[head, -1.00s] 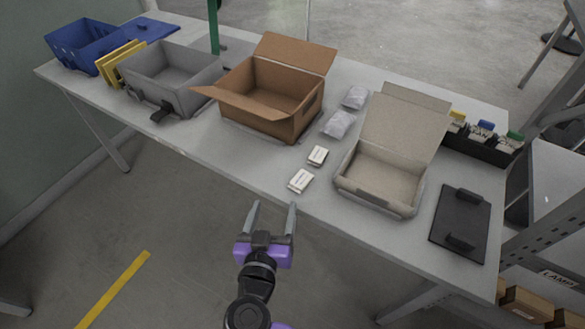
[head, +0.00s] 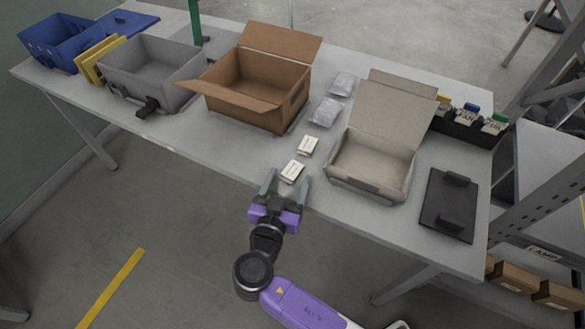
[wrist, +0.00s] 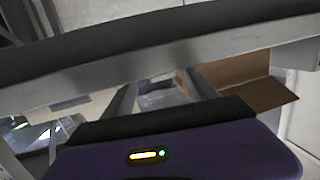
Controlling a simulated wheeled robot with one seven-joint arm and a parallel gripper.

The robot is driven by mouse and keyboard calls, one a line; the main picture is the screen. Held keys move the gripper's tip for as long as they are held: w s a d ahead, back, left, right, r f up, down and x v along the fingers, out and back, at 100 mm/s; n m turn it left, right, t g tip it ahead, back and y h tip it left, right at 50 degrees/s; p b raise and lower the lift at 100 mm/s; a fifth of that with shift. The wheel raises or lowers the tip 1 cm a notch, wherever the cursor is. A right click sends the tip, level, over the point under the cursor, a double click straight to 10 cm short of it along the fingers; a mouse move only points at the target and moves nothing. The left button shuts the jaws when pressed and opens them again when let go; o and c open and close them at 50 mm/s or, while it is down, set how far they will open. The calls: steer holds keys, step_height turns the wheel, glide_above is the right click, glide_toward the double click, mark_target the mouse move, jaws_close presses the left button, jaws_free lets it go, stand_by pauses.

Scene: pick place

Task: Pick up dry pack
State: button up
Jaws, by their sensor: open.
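Two small white packs with dark print lie on the grey table, a nearer one (head: 292,171) close to the front edge and a farther one (head: 308,146) just behind it. The print is too small to read, so I cannot tell for sure which is the dry pack. My gripper (head: 287,181) is open and empty at the table's front edge, its fingers pointing at the nearer pack. In the head view the fingertips appear just short of that pack, one to each side; contact cannot be told. The wrist view shows both fingers (wrist: 160,88), but no pack clearly.
Two silvery bags (head: 326,112) lie behind the packs. An open brown carton (head: 258,90) stands left, an open beige box (head: 372,165) right. A black tray (head: 448,205) lies farther right. Grey (head: 150,75) and blue bins (head: 55,42) stand far left. The table edge (wrist: 160,70) crosses the wrist view.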

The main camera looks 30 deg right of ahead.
steer(key=shift+x, duration=0.85)
steer(key=shift+c, duration=0.5)
jaws_close()
